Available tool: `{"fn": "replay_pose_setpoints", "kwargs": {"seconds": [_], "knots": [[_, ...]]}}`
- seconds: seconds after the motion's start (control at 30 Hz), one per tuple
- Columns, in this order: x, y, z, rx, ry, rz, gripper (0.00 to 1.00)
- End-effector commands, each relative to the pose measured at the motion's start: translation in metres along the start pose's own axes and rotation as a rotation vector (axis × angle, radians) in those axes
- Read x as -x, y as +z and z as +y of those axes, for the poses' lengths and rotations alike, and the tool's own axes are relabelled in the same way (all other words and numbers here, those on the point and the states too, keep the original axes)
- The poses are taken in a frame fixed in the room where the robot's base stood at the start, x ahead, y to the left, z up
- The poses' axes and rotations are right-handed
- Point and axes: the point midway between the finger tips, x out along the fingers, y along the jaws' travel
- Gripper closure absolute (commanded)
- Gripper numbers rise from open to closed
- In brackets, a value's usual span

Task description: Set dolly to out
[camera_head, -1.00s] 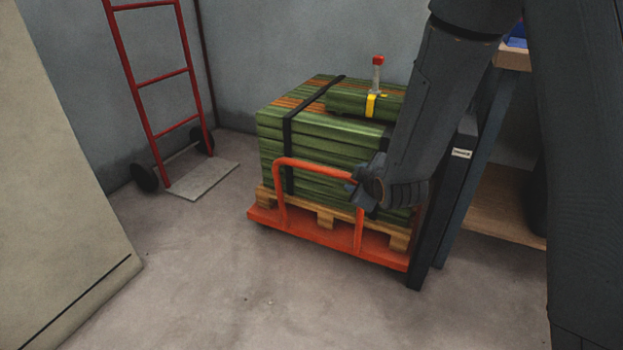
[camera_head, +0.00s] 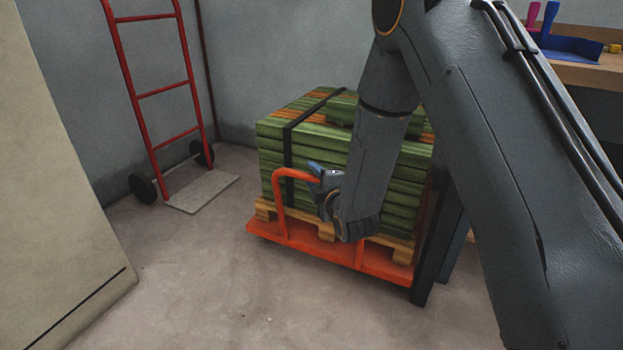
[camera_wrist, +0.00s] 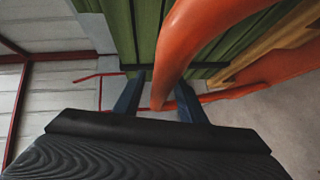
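The orange dolly (camera_head: 375,261) stands on the floor, carrying a wooden pallet (camera_head: 265,207) stacked with green boards (camera_head: 272,138) bound by a black strap. Its orange tube handle (camera_head: 278,195) rises at the front; its right part is hidden behind my arm. My gripper (camera_head: 318,171) is at the top bar of the handle. In the wrist view, the handle (camera_wrist: 183,45) runs between my two fingertips (camera_wrist: 158,92). The fingers look apart, with a gap at least on the left side of the bar. Firm contact is not visible.
A red hand truck (camera_head: 163,92) leans by the back wall at left. A beige panel (camera_head: 60,220) fills the left edge. A dark post (camera_head: 432,250) stands at the dolly's right, near a wooden bench (camera_head: 580,75). The floor in front of the dolly is clear.

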Motion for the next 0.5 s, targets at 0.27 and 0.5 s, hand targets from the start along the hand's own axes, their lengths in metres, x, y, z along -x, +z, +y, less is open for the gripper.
{"fn": "replay_pose_setpoints", "kwargs": {"seconds": [0.27, 0.5], "knots": [[-0.019, 0.000, 0.000, -0.001, -0.001, -0.001, 0.63], [-0.019, 0.000, 0.000, -0.001, -0.001, 0.000, 0.66]]}}
